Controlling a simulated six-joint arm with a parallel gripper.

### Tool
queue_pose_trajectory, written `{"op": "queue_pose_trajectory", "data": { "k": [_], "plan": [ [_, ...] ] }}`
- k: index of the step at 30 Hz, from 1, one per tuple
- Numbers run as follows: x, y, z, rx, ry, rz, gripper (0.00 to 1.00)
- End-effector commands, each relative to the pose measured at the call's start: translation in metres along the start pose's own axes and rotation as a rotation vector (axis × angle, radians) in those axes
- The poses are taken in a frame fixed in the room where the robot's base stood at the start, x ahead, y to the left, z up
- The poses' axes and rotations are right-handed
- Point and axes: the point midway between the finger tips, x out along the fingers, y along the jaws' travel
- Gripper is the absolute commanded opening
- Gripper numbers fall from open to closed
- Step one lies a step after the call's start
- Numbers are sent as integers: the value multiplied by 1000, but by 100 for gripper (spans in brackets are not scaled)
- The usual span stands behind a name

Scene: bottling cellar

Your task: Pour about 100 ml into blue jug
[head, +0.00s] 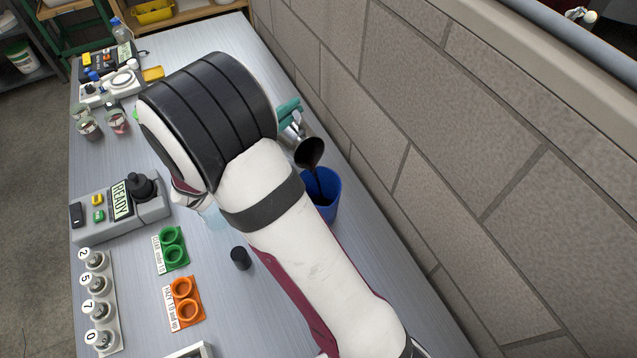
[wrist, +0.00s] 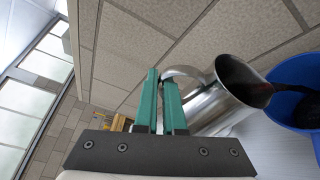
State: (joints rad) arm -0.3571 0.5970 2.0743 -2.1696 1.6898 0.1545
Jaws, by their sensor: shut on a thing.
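The blue jug (head: 326,205) stands on the table near the wall, partly hidden by my arm. It also shows in the wrist view (wrist: 290,72) with dark liquid inside. My gripper (head: 289,106), with green fingers, is shut on the handle of a shiny metal pitcher (head: 302,134). The wrist view shows my gripper (wrist: 166,95) on that handle and the metal pitcher (wrist: 210,108) tilted, its dark mouth toward the jug. In the head view a thin dark stream runs from the pitcher's lip down into the jug. The liquid level in the jug cannot be read.
A grey box with a READY display (head: 122,199) stands at the left. Green rings (head: 172,248), orange rings (head: 184,299) and several numbered weights (head: 99,310) lie in front. A black cap-like cylinder (head: 240,258) stands near my arm. The block wall (head: 440,150) is close on the right.

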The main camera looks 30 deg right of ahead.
Motion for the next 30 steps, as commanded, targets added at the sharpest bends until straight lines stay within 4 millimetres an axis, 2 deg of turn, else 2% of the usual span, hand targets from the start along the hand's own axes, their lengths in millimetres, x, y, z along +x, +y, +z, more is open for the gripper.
{"op": "queue_pose_trajectory", "data": {
  "k": [11, 13, 15, 21, 24, 30],
  "plan": [
    [-2, 0, 6, 32, -3, 12, 0],
    [7, 3, -16, -52, 3, -25, 0],
    [16, -1, -38, -213, 18, -90, 0],
    [19, 4, -47, -351, 29, -145, 0],
    [22, -1, -55, -429, 35, -176, 0],
    [24, -4, -58, -468, 38, -191, 0]
  ]
}}
